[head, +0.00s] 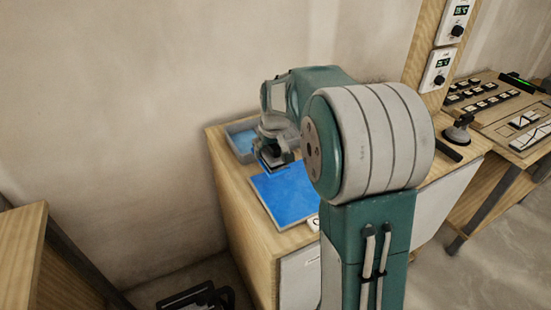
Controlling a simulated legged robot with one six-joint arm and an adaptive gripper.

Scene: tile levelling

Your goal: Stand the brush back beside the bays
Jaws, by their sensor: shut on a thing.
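My gripper (270,158) is at the left end of the wooden cabinet, above the far edge of a blue square mat (283,192). It is shut on a small dark thing, which appears to be the brush (272,164). Most of the brush is hidden by the fingers, so its tilt and any contact with the mat cannot be told. A grey tray (232,127) with blue inside stands behind and left of my gripper. I cannot tell whether it forms the bays. My own arm hides the middle of the cabinet top.
A suction cup tool (458,131) and a dark bar (447,150) are at the cabinet's right end. A table with a panel of tiles (490,98) stands further right. Control boxes (437,70) hang on a wooden post. A black frame (197,296) is on the floor.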

